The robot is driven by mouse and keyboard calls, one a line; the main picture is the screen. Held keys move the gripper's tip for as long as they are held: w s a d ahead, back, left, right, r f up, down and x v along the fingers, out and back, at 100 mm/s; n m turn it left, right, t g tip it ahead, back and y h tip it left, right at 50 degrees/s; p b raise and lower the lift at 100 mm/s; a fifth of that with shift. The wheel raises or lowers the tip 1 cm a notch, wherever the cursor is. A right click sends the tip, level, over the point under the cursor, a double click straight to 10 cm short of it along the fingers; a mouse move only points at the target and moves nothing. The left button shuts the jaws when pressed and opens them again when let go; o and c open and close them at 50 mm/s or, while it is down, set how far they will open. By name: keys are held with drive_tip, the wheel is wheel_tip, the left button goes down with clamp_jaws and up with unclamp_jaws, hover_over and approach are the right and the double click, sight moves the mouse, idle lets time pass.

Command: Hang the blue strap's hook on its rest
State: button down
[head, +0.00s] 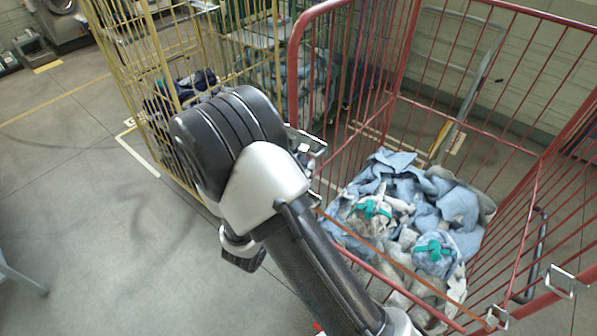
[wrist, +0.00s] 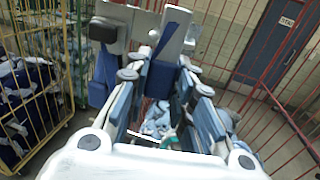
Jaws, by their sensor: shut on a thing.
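My gripper (wrist: 163,88) shows in the wrist view, its fingers reaching up from the white body. It is shut on the blue strap's end, a dark blue piece (wrist: 160,77) between the fingertips. A grey metal plate (wrist: 177,32) with a blue stripe stands just beyond the fingertips. I cannot tell whether plate and strap touch, and the hook itself is not clear. In the head view my arm hides the gripper and the strap. A metal bracket (head: 308,148) shows beside my arm at the red cage's left front post.
The red cage trolley (head: 295,75) holds light blue and grey bags (head: 455,205). An orange strap (head: 372,246) crosses its front. Metal brackets (head: 561,282) sit on its right side. A yellow cage (head: 160,70) stands at the left. The floor left of my arm is clear.

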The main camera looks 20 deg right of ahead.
drive_tip(key=shift+x, duration=1.1)
drive_tip(key=shift+s+d+f+b, duration=0.1)
drive_tip(key=shift+s+b, duration=0.05)
drive_tip(key=shift+b, duration=0.15)
drive_tip(key=shift+f+b, duration=0.85)
drive_tip(key=shift+f, duration=0.1)
drive_tip(key=c, duration=1.3)
unclamp_jaws()
drive_tip(key=o, duration=0.4)
